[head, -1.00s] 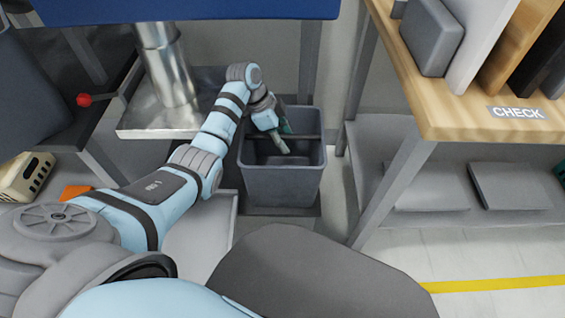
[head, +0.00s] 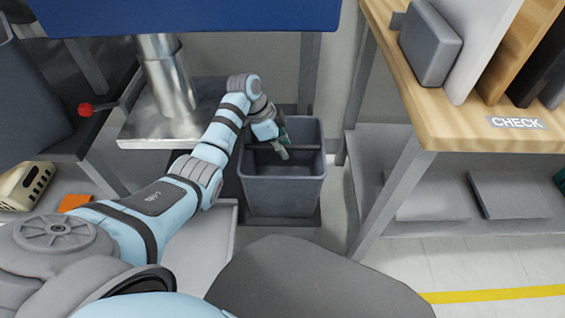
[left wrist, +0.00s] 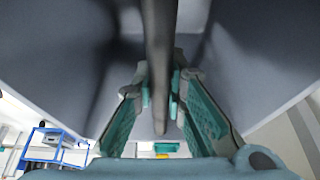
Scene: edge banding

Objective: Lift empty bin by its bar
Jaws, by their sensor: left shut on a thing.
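The grey bin (head: 283,193) stands upright under the blue-topped table in the head view. Its inside looks empty. A dark bar (head: 305,147) runs across its opening; in the left wrist view the bar (left wrist: 160,40) runs down the middle between the bin's walls. My left gripper (head: 282,150) reaches in from the left at the bin's opening. In the left wrist view its green-padded fingers (left wrist: 160,88) are shut on the bar, one on each side. I see no clear gap under the bin. My right gripper is in neither view.
The blue table (head: 190,15) overhangs above, with a metal column (head: 168,78) left of the bin. A wooden-topped bench marked CHECK (head: 440,110) stands at the right, with a grey shelf (head: 440,200) below. Pale floor lies open at the lower right.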

